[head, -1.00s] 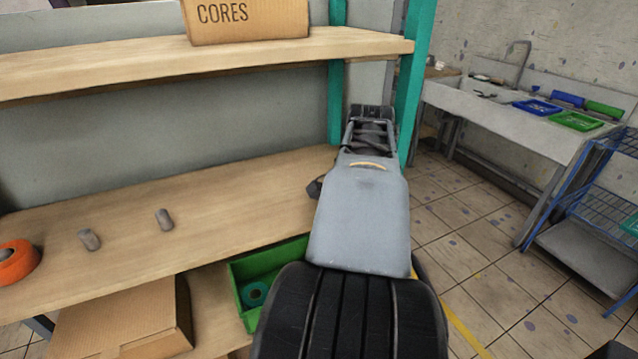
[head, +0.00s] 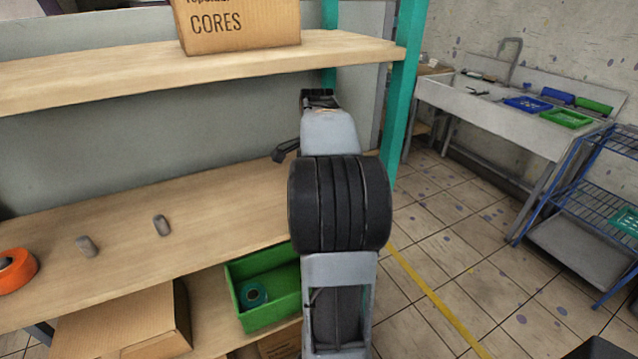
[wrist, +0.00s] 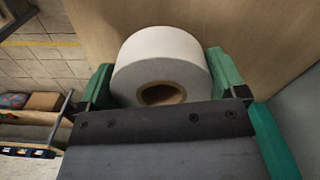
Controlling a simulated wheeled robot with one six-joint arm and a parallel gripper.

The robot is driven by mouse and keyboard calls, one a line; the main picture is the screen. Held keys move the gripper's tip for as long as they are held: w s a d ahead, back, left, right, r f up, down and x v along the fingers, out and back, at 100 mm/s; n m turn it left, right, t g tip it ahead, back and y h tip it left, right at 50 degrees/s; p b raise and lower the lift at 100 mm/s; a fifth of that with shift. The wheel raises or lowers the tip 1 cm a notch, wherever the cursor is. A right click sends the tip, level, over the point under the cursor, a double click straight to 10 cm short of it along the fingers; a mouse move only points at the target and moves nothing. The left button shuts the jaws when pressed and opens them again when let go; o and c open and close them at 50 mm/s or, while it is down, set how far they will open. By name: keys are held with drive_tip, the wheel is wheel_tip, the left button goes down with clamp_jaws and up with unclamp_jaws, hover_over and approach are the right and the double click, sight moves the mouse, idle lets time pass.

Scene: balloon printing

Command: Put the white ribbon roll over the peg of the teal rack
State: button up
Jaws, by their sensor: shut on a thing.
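The white ribbon roll (wrist: 160,62) is in the wrist view, with a brown core facing the camera. My gripper (wrist: 162,82) is shut on it, one green finger on each side. In the head view my arm hides the roll and the fingers. The teal rack (head: 407,85) has a wooden shelf with two bare grey pegs, a left one (head: 87,246) and a right one (head: 162,225). Both stand left of my arm. An orange roll (head: 18,270) sits around another peg at the far left.
A cardboard box marked CORES (head: 238,25) stands on the upper shelf. Below the peg shelf are a green bin (head: 240,318) holding a teal roll (head: 254,294) and a cardboard box (head: 120,325). A sink bench (head: 490,105) and a blue wire cart (head: 575,190) stand at right.

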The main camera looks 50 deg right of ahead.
drive_tip(key=shift+s+f, duration=0.1)
drive_tip(key=shift+f, duration=1.55)
drive_tip(key=shift+f, duration=0.1)
drive_tip(key=o, duration=0.7)
drive_tip(key=shift+c, duration=0.2)
wheel_tip(320, 180, up, 8)
drive_tip(key=shift+p, duration=0.45)
drive_tip(key=shift+f, duration=0.15)
